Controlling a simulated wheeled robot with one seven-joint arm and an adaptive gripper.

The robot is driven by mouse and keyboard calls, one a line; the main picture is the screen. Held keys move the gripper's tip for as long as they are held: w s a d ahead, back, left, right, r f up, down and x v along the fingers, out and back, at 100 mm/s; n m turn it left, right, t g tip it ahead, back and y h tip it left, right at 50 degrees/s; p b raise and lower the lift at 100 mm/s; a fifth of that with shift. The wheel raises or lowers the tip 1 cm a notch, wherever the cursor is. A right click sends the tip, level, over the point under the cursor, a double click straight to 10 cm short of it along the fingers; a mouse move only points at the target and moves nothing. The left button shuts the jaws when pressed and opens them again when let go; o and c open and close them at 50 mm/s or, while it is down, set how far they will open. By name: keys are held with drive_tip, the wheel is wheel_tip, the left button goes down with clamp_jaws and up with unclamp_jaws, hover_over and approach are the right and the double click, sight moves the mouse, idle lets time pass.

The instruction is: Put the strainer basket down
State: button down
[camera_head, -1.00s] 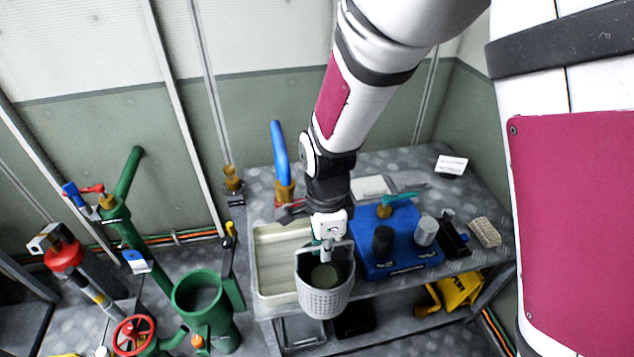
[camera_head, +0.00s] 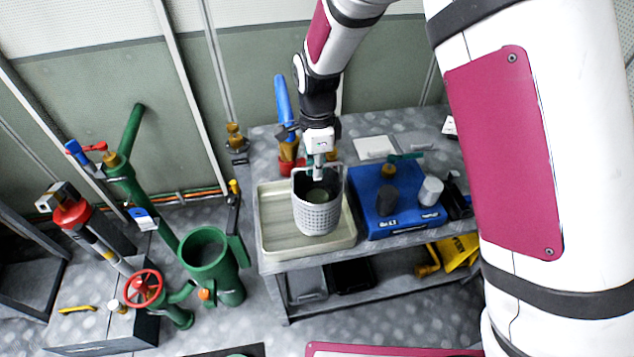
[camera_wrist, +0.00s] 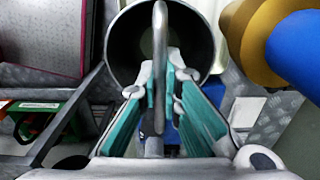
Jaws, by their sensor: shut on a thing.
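The strainer basket (camera_head: 318,212) is a light grey perforated cup with a bail handle. In the head view it is upright, over the pale tray (camera_head: 272,239) on the workbench. I cannot tell whether its bottom touches the tray floor. My gripper (camera_head: 318,176) is above the basket and shut on its handle. In the wrist view the teal-padded fingers of my gripper (camera_wrist: 158,105) close on the handle bar (camera_wrist: 160,45), with the basket's round dark opening (camera_wrist: 190,35) beyond. A greenish round thing (camera_head: 317,196) shows inside the basket.
A blue box (camera_head: 400,222) with black and grey cylinders stands right of the tray. A blue-handled brush (camera_head: 283,105) stands behind the tray. A green open pipe (camera_head: 205,250) and red handwheel (camera_head: 144,288) stand left of the bench.

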drive_tip(key=shift+f, duration=2.8)
drive_tip(key=c, duration=1.8)
unclamp_jaws()
drive_tip(key=shift+o, duration=0.2)
wheel_tip(320, 180, up, 12)
drive_tip(key=shift+r, duration=0.1)
drive_tip(key=shift+d+r, duration=0.1)
